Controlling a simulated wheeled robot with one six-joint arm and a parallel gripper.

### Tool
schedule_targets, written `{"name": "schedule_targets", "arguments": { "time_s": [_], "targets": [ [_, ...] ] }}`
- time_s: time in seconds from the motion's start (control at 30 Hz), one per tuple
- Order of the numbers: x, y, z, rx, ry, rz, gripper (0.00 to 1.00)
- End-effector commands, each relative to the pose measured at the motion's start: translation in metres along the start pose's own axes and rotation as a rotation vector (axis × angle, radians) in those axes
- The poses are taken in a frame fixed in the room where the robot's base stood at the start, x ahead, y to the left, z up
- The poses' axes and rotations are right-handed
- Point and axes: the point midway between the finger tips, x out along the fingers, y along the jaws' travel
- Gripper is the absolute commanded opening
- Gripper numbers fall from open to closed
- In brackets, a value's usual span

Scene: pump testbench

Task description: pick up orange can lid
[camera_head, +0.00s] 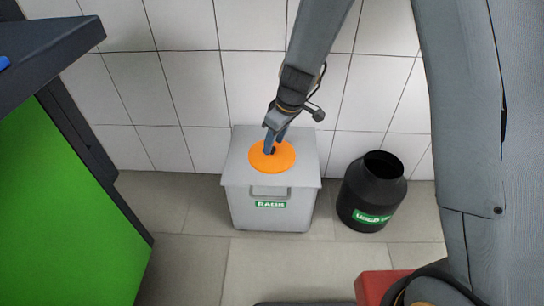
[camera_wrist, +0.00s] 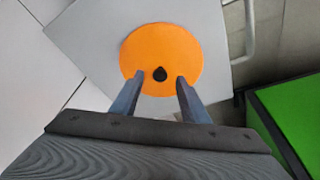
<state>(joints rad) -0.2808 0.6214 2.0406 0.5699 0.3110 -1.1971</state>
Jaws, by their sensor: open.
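The orange can lid (camera_head: 285,159) is a round disc on top of a grey square bin (camera_head: 270,218) with a green label. In the wrist view the orange lid (camera_wrist: 165,48) has a small black knob (camera_wrist: 160,74) toward its near side. My gripper (camera_head: 269,149) is above the lid in the head view. In the wrist view my gripper (camera_wrist: 160,82) is open, with one finger on each side of the knob and the tips over the lid. I cannot tell whether the fingers touch the lid. The head view partly hides the knob behind the fingers.
A black round container (camera_head: 371,192) with an open top stands right of the bin. A white tiled wall (camera_head: 185,80) is close behind. A green-sided cabinet (camera_head: 70,215) stands at the left.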

Motion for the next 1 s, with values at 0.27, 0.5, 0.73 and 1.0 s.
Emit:
{"name": "schedule_targets", "arguments": {
  "time_s": [0.27,0.5,0.73,1.0],
  "targets": [
    [0.0179,-0.0001,0.0,0.0,0.0,0.0,0.41],
    [0.0176,-0.0001,0.0,0.0,0.0,0.0,0.14],
    [0.0175,0.0,0.0,0.0,0.0,0.0,0.0],
    [0.0133,-0.0015,-0.0001,0.0,0.0,0.0,0.0]
  ]
}}
